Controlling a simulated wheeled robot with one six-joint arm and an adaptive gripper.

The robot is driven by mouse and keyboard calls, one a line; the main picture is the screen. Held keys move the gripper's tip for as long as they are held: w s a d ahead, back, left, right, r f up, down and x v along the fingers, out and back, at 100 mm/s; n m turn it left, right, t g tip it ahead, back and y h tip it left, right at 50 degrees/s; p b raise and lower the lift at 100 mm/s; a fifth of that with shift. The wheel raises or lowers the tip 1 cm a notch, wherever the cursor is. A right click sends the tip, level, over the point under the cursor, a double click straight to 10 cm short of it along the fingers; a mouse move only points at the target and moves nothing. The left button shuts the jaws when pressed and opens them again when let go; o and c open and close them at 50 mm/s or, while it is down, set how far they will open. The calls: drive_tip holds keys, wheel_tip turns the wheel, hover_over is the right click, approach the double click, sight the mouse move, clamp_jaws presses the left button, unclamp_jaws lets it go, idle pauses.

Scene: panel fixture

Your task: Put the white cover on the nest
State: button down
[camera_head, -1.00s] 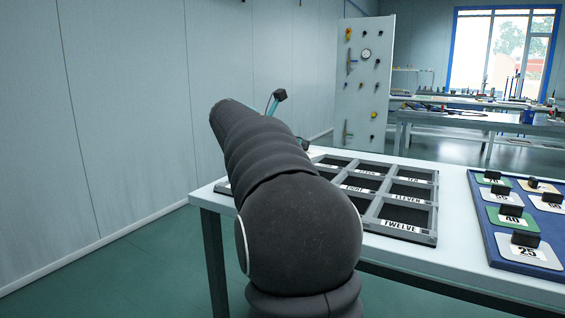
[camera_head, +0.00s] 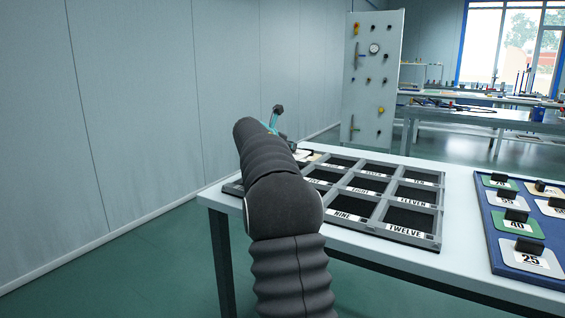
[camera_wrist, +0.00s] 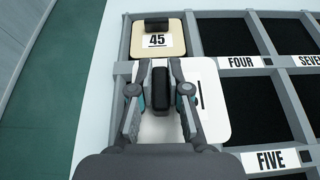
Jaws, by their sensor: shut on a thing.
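My gripper (camera_wrist: 160,90) is shut on the black handle of the white cover (camera_wrist: 215,115) in the wrist view. The cover is a square plate with rounded corners; its marking is mostly hidden by the fingers. It lies over the left column of the grey nest frame (camera_wrist: 189,35), just below the cream cover marked 45 (camera_wrist: 172,46). It hides the cell beneath it; whether it touches the frame I cannot tell. In the head view my arm covers most of my gripper, and the frame (camera_head: 436,222) shows beyond it on the table.
Dark empty cells labelled FOUR (camera_wrist: 238,62) and FIVE (camera_wrist: 272,160) lie right of the cover. A blue tray (camera_head: 492,235) of numbered covers with black handles stands on the table's (camera_head: 330,241) right side. A wall is at the left.

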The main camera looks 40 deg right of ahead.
drive_tip(key=shift+w+a+f, duration=0.25)
drive_tip(key=shift+w+f, duration=0.1)
drive_tip(key=shift+w, duration=0.15)
drive_tip(key=shift+w+a+f, duration=0.2)
drive_tip(key=shift+w+f, duration=0.15)
drive_tip(key=shift+w, duration=0.15)
drive_tip(key=shift+f+b, duration=0.55)
drive_tip(key=shift+f, duration=1.35)
drive_tip(key=shift+f, duration=0.1)
drive_tip(key=c, duration=1.1)
unclamp_jaws()
drive_tip(key=shift+c, duration=0.2)
drive_tip(key=shift+s+a, duration=0.1)
drive_tip(key=shift+a, duration=0.05)
drive_tip(key=v, duration=1.1)
drive_tip(key=shift+s+a, duration=0.1)
drive_tip(key=shift+a, duration=0.2)
